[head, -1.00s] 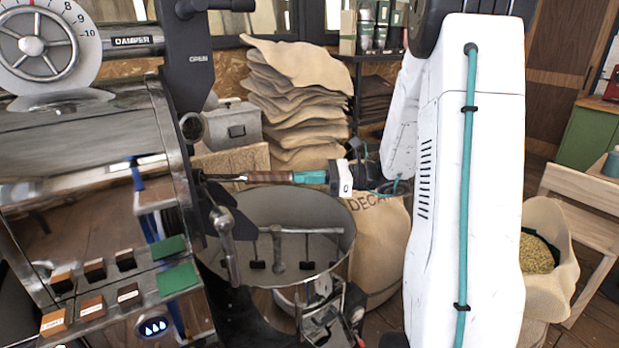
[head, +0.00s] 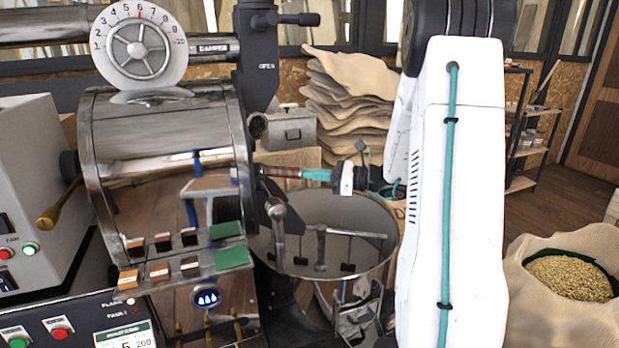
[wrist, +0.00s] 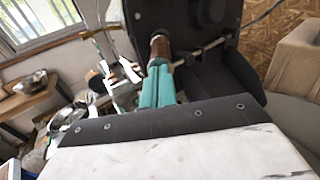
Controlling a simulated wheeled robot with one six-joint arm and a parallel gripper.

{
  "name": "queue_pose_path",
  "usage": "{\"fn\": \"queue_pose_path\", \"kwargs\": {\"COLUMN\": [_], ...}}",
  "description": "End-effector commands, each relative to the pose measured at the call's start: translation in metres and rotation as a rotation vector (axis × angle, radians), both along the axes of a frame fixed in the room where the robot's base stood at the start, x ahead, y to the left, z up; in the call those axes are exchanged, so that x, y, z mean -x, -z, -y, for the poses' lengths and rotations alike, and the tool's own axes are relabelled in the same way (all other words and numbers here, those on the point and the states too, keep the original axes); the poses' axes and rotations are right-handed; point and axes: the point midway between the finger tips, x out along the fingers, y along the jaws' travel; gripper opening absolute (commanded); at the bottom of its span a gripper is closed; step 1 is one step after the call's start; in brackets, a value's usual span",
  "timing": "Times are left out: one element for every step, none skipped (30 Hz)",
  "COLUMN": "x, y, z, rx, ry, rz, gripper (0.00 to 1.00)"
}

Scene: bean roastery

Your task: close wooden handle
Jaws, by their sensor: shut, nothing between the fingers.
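A brown wooden handle (head: 283,171) on a thin metal rod sticks out sideways from the front of the roaster (head: 165,130), above the round cooling pan (head: 385,262). My gripper (head: 305,174) is at the handle's free end, its teal fingers shut and in line with it. In the wrist view the handle (wrist: 160,46) shows just beyond the tips of my gripper (wrist: 159,68). The fingers appear to touch or nearly touch the handle's end; I cannot tell which. Where the rod joins the roaster front is partly hidden by dark metal parts.
A dark lever (head: 280,215) hangs just below the rod. Stacked sacks (head: 345,100) and a grey metal box (head: 290,130) stand behind. An open sack of beans (head: 525,262) stands at right. A grey machine (head: 30,150) stands at left.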

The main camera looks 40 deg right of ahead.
Motion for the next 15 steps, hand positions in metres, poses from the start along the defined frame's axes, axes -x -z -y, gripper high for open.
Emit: {"fn": "queue_pose_path", "kwargs": {"x": [-0.003, -0.003, -0.004, -0.004, -0.004, -0.004, -0.004, -0.004, -0.003, -0.003, -0.001, 0.001, 0.004, 0.007, 0.012], "y": [-0.002, -0.002, -0.002, -0.002, -0.002, -0.002, -0.002, -0.002, -0.002, -0.003, -0.003, -0.003, -0.002, -0.002, -0.002], "z": [-0.002, -0.002, -0.003, -0.003, -0.003, -0.004, -0.004, -0.004, -0.003, -0.002, 0.0, 0.002, 0.005, 0.009, 0.014], "rx": [0.002, 0.002, 0.002, 0.003, 0.003, 0.003, 0.003, 0.003, 0.003, 0.003, 0.003, 0.003, 0.003, 0.003, 0.002], "ry": [-0.001, -0.002, -0.003, -0.003, -0.004, -0.004, -0.005, -0.005, -0.006, -0.006, -0.006, -0.006, -0.005, -0.005, -0.004], "rz": [0.003, 0.003, 0.004, 0.005, 0.005, 0.005, 0.005, 0.005, 0.005, 0.006, 0.006, 0.006, 0.006, 0.005, 0.004], "gripper": [0.0, 0.0, 0.0, 0.0, 0.0, 0.0, 0.0, 0.0, 0.0, 0.0, 0.0, 0.0, 0.0, 0.0, 0.0]}}
